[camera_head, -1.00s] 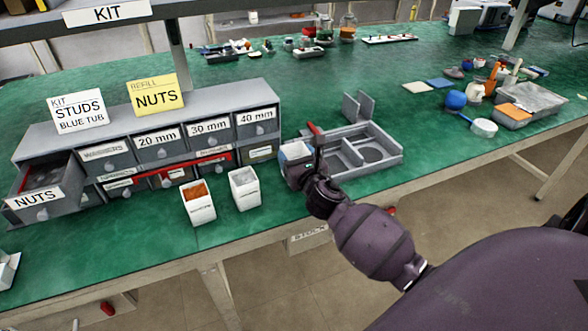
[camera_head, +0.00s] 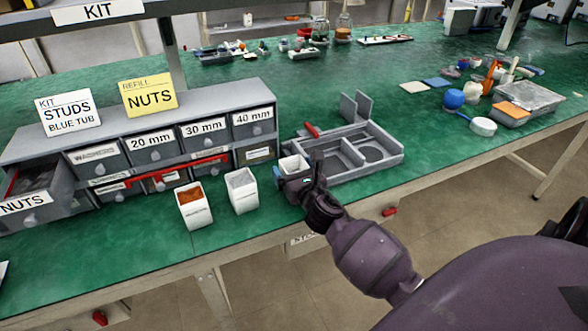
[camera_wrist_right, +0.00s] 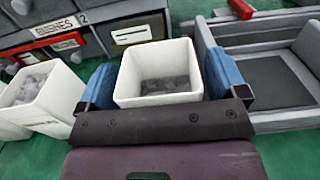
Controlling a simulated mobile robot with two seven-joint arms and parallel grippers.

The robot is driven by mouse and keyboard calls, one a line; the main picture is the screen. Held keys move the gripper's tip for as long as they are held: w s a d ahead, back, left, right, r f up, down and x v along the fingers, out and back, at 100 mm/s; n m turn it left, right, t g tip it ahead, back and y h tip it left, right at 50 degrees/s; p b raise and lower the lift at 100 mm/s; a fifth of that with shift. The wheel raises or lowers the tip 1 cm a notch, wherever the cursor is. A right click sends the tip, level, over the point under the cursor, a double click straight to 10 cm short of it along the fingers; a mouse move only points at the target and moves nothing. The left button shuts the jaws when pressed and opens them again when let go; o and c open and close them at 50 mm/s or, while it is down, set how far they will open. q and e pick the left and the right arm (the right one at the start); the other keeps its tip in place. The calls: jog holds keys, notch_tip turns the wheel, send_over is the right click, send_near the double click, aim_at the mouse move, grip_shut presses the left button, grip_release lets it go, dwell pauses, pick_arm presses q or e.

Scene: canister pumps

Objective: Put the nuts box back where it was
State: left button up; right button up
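The nuts box, a white open-topped box (camera_head: 293,165) with dark grey contents, is just left of the grey tray at the front of the green bench. In the right wrist view the box (camera_wrist_right: 158,75) is upright between the two blue fingers of my right gripper (camera_wrist_right: 160,85), which press on its sides. The right gripper also shows in the head view (camera_head: 297,182). I cannot tell whether the box's base touches the bench. My left gripper is not in view. The open drawer labelled NUTS (camera_head: 38,195) is at the far left.
A white box with orange contents (camera_head: 194,210) and another with pale contents (camera_head: 242,192) stand left of my gripper. The grey drawer cabinet (camera_head: 225,100) is behind them. The compartmented grey tray (camera_head: 385,165) is close on the right.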

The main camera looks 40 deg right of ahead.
jog(key=shift+r, duration=0.1)
jog(key=shift+r, duration=0.15)
jog(key=v, duration=1.1)
jog(key=s+a+f+m+g+y, duration=0.1)
jog(key=s+f+m, duration=0.4)
jog(key=m, duration=0.5)
jog(key=s+a+f+m+g+y, duration=0.1)
jog(key=s+a+f+m+g, duration=0.2)
jog(key=s+m, duration=0.4)
jog(key=s+a+f+m+g+y, duration=0.2)
jog(key=s+a+f+m, duration=0.2)
jog(key=m, duration=1.1)
notch_tip(320, 180, down, 3)
jog(key=s, duration=0.3)
jog(key=shift+a+g+p, duration=0.3)
jog(key=shift+g+p, duration=0.1)
jog(key=shift+r, duration=0.15)
